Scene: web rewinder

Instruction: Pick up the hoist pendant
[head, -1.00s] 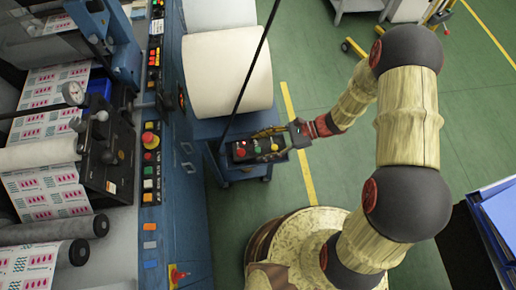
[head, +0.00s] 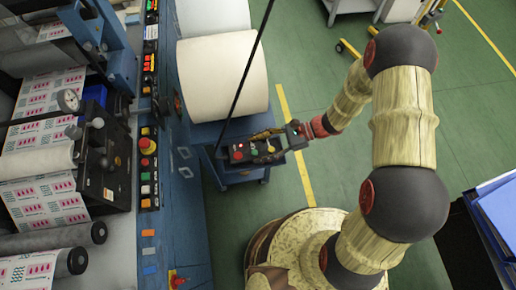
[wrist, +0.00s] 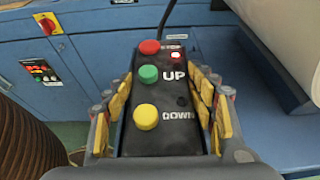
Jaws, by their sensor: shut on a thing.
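The hoist pendant (wrist: 163,118) is a black box with a red STOP, a green UP and a yellow DOWN button. In the wrist view it lies between the yellow-padded fingers of my gripper (wrist: 162,108), which are closed on its two sides. In the head view the pendant (head: 240,151) is at the end of its dark cable (head: 247,78), and my gripper (head: 263,147) reaches it from the right. The pendant is over the blue cart's top; I cannot tell whether it touches it.
A blue cart (head: 238,174) bears a large cream roll (head: 222,75) just behind the pendant. The blue machine panel (head: 184,215) with buttons stands close on the left. Green floor (head: 318,175) is open on the right. A blue bin (head: 500,212) stands at the far right.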

